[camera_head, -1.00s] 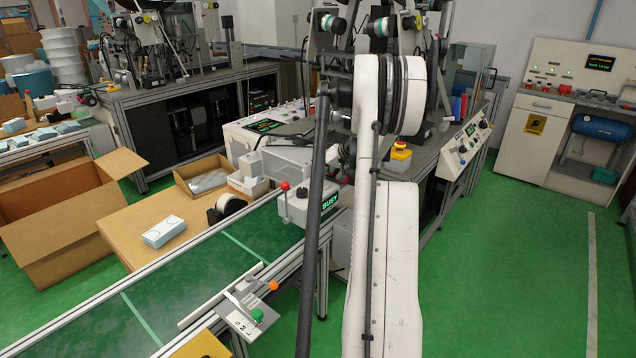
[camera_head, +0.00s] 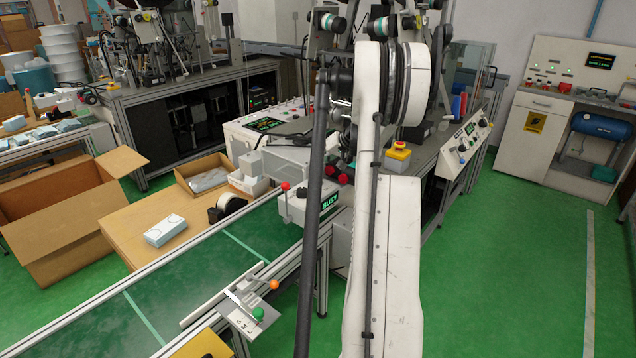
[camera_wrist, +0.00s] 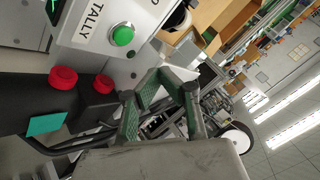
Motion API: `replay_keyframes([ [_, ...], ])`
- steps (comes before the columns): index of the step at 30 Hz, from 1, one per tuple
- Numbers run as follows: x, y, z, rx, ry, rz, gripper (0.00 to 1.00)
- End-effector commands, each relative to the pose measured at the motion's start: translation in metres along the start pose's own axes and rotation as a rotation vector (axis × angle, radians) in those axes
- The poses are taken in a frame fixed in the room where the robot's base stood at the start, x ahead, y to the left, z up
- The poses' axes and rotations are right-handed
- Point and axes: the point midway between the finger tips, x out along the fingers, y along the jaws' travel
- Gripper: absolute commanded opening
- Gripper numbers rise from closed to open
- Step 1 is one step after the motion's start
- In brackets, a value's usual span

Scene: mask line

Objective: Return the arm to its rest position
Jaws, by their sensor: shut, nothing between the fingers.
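My arm (camera_head: 385,250) stands upright in the middle of the head view, its white links folded up close to the camera. My gripper is hidden behind the arm in that view. In the wrist view my gripper (camera_wrist: 165,76) shows with its green-padded fingers drawn together at the tips, holding nothing. Its fingers point toward the room, in front of a grey panel with a green button (camera_wrist: 122,36) marked TALLY. Two red knobs (camera_wrist: 63,78) on a dark block show left of the fingers. I cannot tell the gap between the fingers and these parts.
A green conveyor (camera_head: 190,275) runs at the left, with a box reading BUSY (camera_head: 306,206) beside my arm. A wooden table (camera_head: 130,228) carries a pale packet (camera_head: 165,231). An open carton (camera_head: 55,245) stands left. The green floor (camera_head: 500,270) at right is clear.

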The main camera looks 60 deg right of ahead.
Motion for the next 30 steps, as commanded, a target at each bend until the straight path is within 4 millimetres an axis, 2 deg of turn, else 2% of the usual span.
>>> replay_keyframes([
  [13, 0.0, -0.001, 0.0, 0.0, 0.0, 0.0, 0.0],
  [17, 0.001, -0.019, 0.002, -0.01, -0.011, 0.001, 0.0],
  [20, 0.0, -0.055, 0.007, -0.033, -0.031, 0.006, 0.0],
  [23, -0.002, -0.105, 0.018, -0.064, -0.058, 0.014, 0.0],
  [24, -0.003, -0.127, 0.024, -0.079, -0.07, 0.018, 0.0],
  [30, -0.015, -0.222, 0.061, -0.151, -0.118, 0.036, 0.0],
])
